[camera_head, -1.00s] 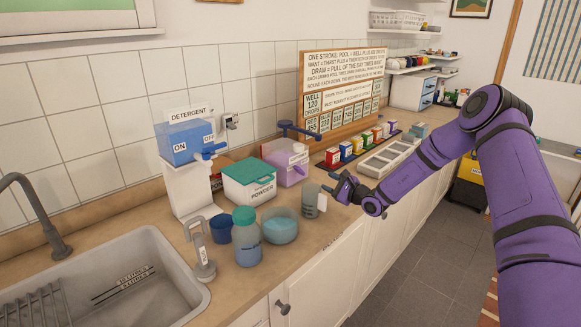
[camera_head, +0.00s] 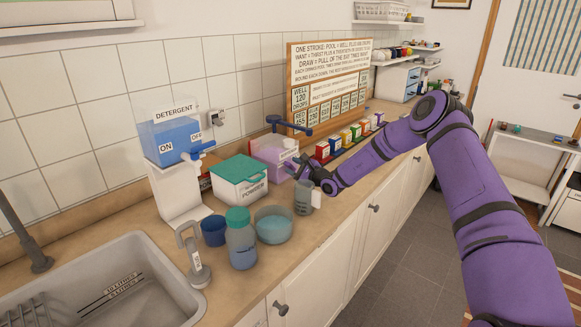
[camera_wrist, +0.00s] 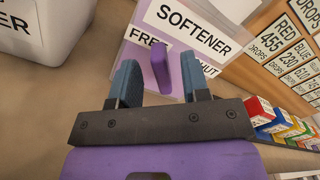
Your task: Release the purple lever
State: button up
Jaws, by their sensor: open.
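The purple lever (camera_wrist: 161,72) stands upright, slightly tilted, on the face of the softener dispenser (camera_wrist: 146,50), between the partly covered words FREE and SHUT. In the head view the pale purple softener dispenser (camera_head: 268,152) stands on the counter behind my gripper; its lever is too small to tell there. My gripper (camera_wrist: 160,80) is open and empty, with one blue-grey finger on each side of the lever in the picture. I cannot tell whether either finger touches it. In the head view my gripper (camera_head: 303,164) is close in front of the dispenser.
A grey jug (camera_head: 303,198) stands just below my gripper. The powder box (camera_head: 238,181) with a green lid is left of the dispenser. Several small coloured boxes (camera_head: 345,138) line the counter to the right. A bottle (camera_head: 241,243) and a bowl (camera_head: 273,226) stand in front.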

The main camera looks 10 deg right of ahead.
jog(key=shift+x, duration=0.85)
grip_shut()
